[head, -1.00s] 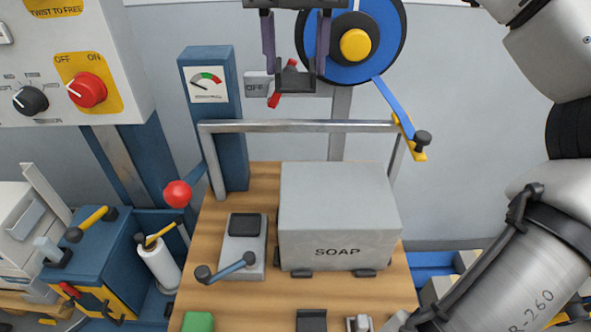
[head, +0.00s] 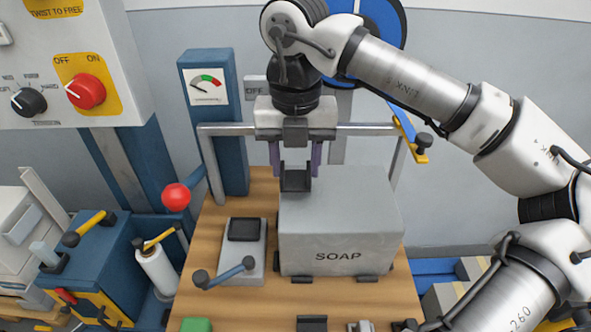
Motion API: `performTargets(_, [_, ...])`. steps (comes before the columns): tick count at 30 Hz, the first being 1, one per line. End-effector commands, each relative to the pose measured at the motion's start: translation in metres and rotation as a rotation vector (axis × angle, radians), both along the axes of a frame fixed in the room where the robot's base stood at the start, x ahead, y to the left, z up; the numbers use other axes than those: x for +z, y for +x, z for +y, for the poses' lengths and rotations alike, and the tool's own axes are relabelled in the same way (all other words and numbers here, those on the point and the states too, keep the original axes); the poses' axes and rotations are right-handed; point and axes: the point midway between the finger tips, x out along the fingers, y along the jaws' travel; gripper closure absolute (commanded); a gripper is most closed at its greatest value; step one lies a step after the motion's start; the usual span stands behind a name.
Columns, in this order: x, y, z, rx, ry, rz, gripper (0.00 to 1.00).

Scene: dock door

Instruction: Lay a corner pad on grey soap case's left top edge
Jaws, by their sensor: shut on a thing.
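The grey soap case (head: 340,230), marked SOAP, stands on the wooden table top (head: 255,300). My gripper (head: 296,172) points down over the case's left top edge. Its purple fingers are shut on a dark corner pad (head: 296,181). The pad is at the left top edge, near the back half of the case. I cannot tell whether it touches the case or hangs just above it.
A grey device with a handle (head: 242,252) stands left of the case. A blue gauge post (head: 212,120) rises behind. A green block (head: 197,324) lies in front.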

Motion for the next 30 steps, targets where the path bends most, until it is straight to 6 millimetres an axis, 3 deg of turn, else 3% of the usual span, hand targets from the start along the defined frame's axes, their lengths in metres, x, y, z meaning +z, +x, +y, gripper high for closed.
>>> performTargets(5, [-0.024, 0.000, 0.000, 0.001, 0.001, 0.001, 0.77])
performTargets(17, [-0.031, 0.000, 0.000, 0.000, 0.000, 0.000, 0.77])
performTargets(18, [-0.030, 0.000, 0.000, 0.000, 0.000, 0.000, 0.53])
performTargets(22, [-0.029, 0.000, 0.000, 0.000, 0.001, 0.000, 0.36])
performTargets(30, [-0.029, 0.000, 0.000, 0.000, 0.001, 0.000, 0.34])
